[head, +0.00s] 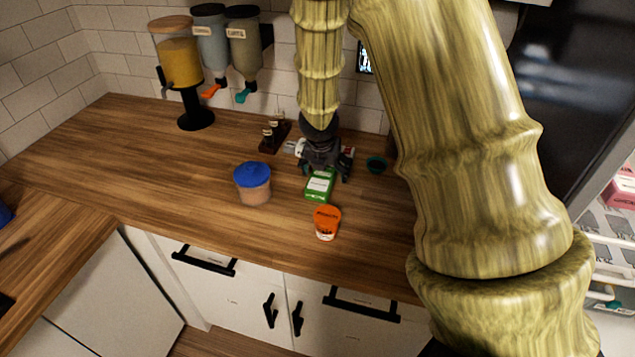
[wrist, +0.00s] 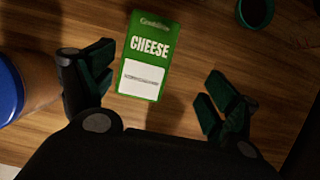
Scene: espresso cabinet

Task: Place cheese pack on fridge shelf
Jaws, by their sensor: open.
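The green cheese pack (head: 319,185) lies on the wooden counter, label up. In the wrist view the cheese pack (wrist: 147,53) lies flat beyond my fingers, with a white label panel and the word CHEESE. My gripper (head: 325,175) is over the counter at the pack's far side. In the wrist view my gripper (wrist: 158,92) is open, with its two fingers apart and nothing between them. The pack is in line with the gap, slightly left of its middle. The open fridge (head: 615,225) shows at the right edge, with wire shelving and a pink item; much of it is hidden.
A blue-lidded jar (head: 253,184) stands left of the pack, and an orange-lidded tub (head: 327,222) stands in front. A small teal bowl (head: 376,164) is to the right. Dispensers (head: 181,65) and a small bottle rack (head: 274,136) stand behind.

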